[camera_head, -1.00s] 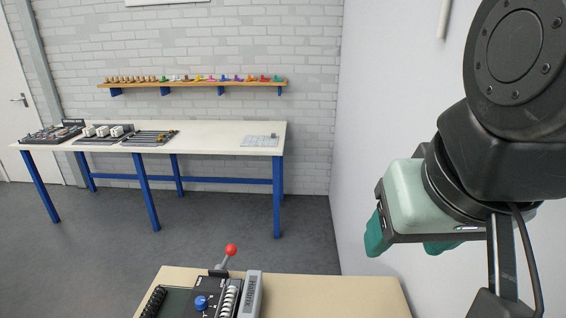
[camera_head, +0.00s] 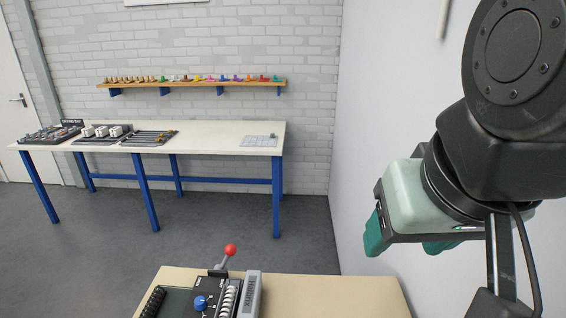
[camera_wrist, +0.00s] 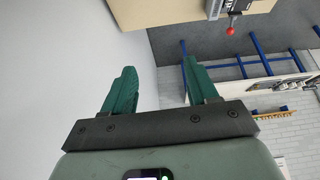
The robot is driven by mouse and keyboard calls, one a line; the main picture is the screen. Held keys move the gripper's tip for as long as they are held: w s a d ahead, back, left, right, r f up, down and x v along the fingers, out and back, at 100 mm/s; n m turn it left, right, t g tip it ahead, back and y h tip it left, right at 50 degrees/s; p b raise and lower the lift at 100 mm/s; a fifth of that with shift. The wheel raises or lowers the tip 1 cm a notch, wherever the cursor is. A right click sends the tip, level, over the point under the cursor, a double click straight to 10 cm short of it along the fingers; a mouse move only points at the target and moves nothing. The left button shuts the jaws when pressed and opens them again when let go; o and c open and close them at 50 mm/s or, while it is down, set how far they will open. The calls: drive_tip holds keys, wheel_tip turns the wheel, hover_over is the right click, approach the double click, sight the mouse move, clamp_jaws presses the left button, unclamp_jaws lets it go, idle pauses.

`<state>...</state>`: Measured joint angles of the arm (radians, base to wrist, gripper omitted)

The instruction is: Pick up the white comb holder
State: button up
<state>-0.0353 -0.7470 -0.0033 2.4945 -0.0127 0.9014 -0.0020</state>
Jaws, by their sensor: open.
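No object is clear enough for me to be sure it is the white comb holder. Small white blocky pieces (camera_head: 102,131) stand on a dark tray on the far bench. A row of white curved pieces (camera_head: 229,298) lies in the machine on the near table, cut off by the bottom edge of the head view. My gripper (camera_head: 407,245) is raised at the right, above and beyond the near table's right side, well away from both. In the wrist view its green fingers (camera_wrist: 159,75) are apart with nothing between them.
The near table (camera_head: 335,295) is bare on its right side; a machine with a red-knobbed lever (camera_head: 230,250) stands on its left. A white-topped bench (camera_head: 205,140) with blue legs and a wall shelf (camera_head: 190,84) are beyond open floor. A wall rises at right.

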idle(0.4)
drive_tip(key=shift+c, duration=0.7)
